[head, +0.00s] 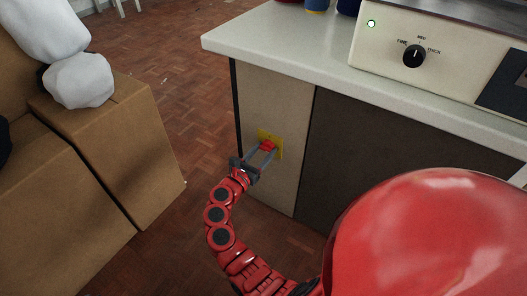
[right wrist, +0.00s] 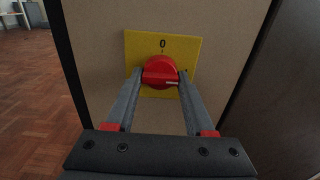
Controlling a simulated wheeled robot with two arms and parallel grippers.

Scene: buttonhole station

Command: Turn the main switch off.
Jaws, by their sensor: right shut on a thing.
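The main switch is a red rotary knob (head: 268,146) on a yellow plate (head: 277,150), mounted on the cabinet's pale panel. In the right wrist view the red knob (right wrist: 160,72) sits mid-plate, with "0" printed above it on the yellow plate (right wrist: 140,44). The knob's white pointer line lies roughly level and points right, away from the "0". My right gripper (head: 262,153) reaches the panel and is shut on the knob; in the right wrist view its fingertips (right wrist: 161,80) press its left and right sides. My left gripper is not in view.
A pale machine (head: 379,48) with a lit green lamp (head: 371,23) and a black dial (head: 414,56) stands on the white worktop (head: 290,45). Cardboard boxes (head: 150,150) with white bundles (head: 79,80) stand at the left. Wooden floor (head: 180,80) is clear between boxes and cabinet.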

